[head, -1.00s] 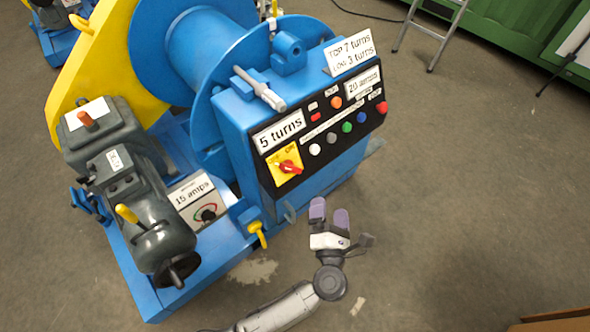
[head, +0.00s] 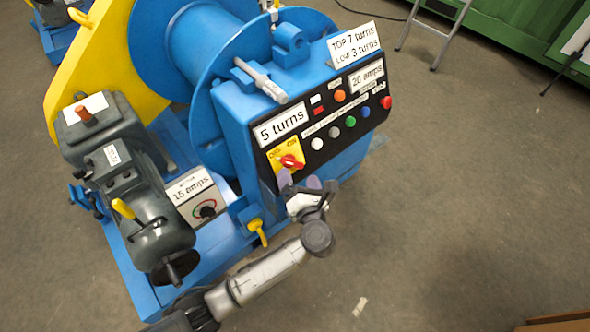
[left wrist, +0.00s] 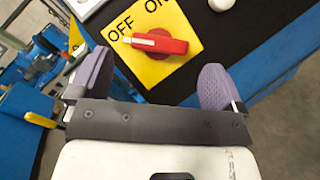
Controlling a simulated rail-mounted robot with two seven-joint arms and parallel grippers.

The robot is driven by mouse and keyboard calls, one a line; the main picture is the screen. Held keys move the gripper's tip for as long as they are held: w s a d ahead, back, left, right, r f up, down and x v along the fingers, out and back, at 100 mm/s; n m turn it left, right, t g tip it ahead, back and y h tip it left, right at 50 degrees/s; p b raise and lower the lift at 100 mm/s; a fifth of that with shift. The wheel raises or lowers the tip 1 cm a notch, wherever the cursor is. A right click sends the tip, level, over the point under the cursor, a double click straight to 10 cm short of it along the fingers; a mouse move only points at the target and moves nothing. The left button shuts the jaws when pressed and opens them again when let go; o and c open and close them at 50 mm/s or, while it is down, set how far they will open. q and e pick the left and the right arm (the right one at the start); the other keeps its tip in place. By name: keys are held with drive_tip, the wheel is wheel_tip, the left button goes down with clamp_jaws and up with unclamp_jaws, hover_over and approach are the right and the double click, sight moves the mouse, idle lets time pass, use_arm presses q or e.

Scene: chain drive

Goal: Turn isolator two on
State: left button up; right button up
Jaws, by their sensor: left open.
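An isolator (head: 291,162), a red rotary handle on a yellow plate marked OFF and ON, sits at the lower left of the black panel. In the left wrist view the red handle (left wrist: 158,42) lies roughly crosswise below the two words; I cannot tell which setting it points at. No number shows on it. My left gripper (head: 299,183) is open and empty, just below the plate in the head view. Its purple fingers (left wrist: 157,82) stand to either side of the handle in the left wrist view, apart from it. My right gripper is not in view.
The black panel (head: 330,168) on the blue machine carries several coloured buttons and white signs. A yellow-handled valve (head: 257,230) and a box with a dial (head: 207,209) are to the left of the gripper.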

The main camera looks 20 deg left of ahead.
sight(295, 166)
use_arm(q)
drive_tip(key=b+x, duration=0.1)
drive_tip(key=x, duration=0.2)
drive_tip(key=shift+w+a, duration=0.2)
drive_tip(key=shift+w, duration=0.05)
drive_tip(key=shift+w+a, duration=0.15)
drive_tip(key=shift+w, duration=0.05)
